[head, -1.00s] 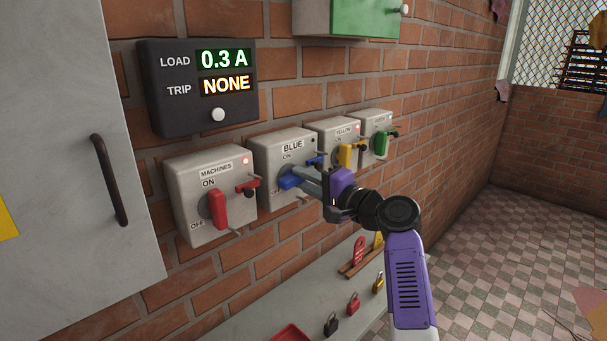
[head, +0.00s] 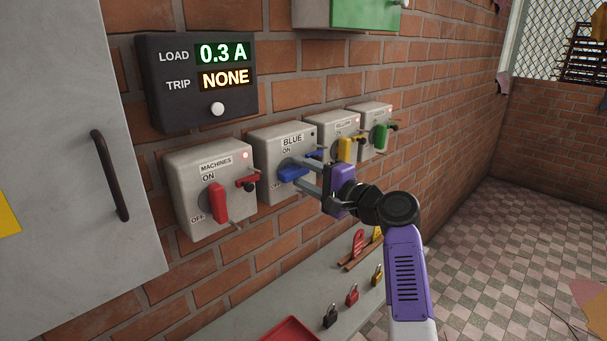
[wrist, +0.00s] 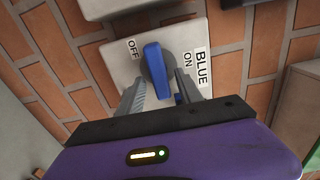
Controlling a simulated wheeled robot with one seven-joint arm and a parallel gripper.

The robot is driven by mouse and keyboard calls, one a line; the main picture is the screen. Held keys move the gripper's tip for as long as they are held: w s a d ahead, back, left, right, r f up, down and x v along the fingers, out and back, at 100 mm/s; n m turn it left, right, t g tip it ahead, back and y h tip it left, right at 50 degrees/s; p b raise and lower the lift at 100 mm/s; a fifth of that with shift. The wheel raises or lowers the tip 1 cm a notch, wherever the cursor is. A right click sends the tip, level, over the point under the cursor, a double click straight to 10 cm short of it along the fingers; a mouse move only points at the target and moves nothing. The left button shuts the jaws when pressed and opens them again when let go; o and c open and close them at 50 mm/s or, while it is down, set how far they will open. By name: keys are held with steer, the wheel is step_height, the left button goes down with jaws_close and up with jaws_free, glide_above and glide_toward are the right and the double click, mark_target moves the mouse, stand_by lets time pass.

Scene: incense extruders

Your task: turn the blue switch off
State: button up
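The blue switch handle (head: 293,174) is on the grey box labelled BLUE (head: 268,150). It lies level, its free end pointing left toward the OFF mark; the ON mark is above. The lamp on this box is dark. My gripper (head: 304,178) is open in front of the box, one finger above and one below the handle. In the wrist view the blue handle (wrist: 157,68) stands between the two spread fingers (wrist: 158,90), with visible gaps; contact is not seen. A blue tab (head: 315,155) sits at the box's right side.
Left is the MACHINES box with a red handle (head: 218,203), lamp lit. Right are boxes with a yellow handle (head: 346,149) and a green handle (head: 380,137). A LOAD display (head: 198,82) reads 0.3 A, TRIP NONE. Padlocks (head: 352,295) lie on the shelf below.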

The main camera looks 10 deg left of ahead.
steer(key=b+v, duration=0.1)
steer(key=v, duration=0.6)
steer(key=shift+s+d, duration=0.3)
stand_by(0.3)
